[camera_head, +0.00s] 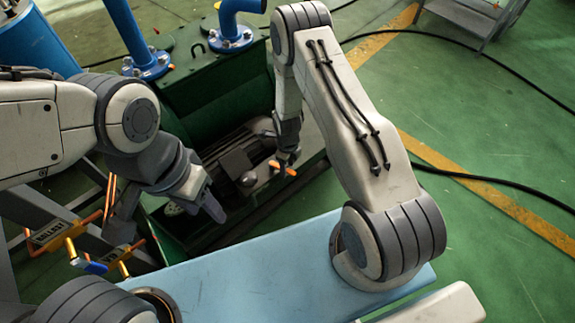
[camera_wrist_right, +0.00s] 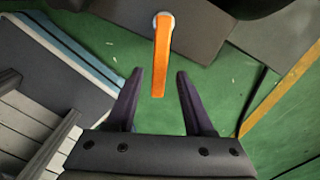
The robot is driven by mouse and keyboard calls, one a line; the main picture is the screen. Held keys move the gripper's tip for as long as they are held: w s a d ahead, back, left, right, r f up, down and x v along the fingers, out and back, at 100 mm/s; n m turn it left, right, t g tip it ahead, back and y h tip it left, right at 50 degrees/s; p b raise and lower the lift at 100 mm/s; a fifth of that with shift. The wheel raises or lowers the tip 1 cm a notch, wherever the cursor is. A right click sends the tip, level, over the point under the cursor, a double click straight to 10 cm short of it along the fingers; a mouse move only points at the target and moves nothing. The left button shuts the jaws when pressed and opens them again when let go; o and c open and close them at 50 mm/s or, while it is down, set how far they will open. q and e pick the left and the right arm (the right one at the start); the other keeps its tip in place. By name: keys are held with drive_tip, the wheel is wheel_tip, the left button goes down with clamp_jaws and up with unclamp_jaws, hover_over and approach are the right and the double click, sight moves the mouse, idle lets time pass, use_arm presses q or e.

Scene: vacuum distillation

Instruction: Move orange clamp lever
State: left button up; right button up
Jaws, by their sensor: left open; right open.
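The orange clamp lever (camera_head: 282,168) shows in the head view just below my right gripper (camera_head: 286,158). In the right wrist view the orange lever (camera_wrist_right: 162,58) hangs down from a round pale pivot, and its lower end lies between the two dark fingers of my right gripper (camera_wrist_right: 158,88). There is a gap on both sides, so the fingers are open and not visibly touching it. My left gripper (camera_head: 212,208) is at the left of the machine, away from the lever, and open.
A green machine housing (camera_head: 205,100) with blue flanged pipes (camera_head: 232,30) stands behind. Black cables cross the green floor (camera_head: 480,235) at the right.

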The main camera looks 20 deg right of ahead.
wheel_tip(320, 180, up, 10)
drive_tip(key=shift+r+p, duration=0.25)
drive_tip(key=shift+p, duration=0.15)
idle(0.5)
drive_tip(key=s+a+r+n+p, duration=0.25)
drive_tip(key=a+r+n, duration=0.45)
drive_tip(key=r, duration=0.4)
drive_tip(key=s+a+r+n+p, duration=0.2)
drive_tip(key=s+a+r+n, duration=0.2)
drive_tip(key=r+n, duration=0.55)
drive_tip(key=s+a+r+n+y+p, duration=0.1)
drive_tip(key=s+r+n+p, duration=0.3)
drive_tip(key=s+r+n, duration=1.1)
drive_tip(key=s+a+n, duration=0.1)
drive_tip(key=s+n, duration=0.2)
drive_tip(key=shift+a+r+n, duration=0.25)
drive_tip(key=shift+n, duration=0.1)
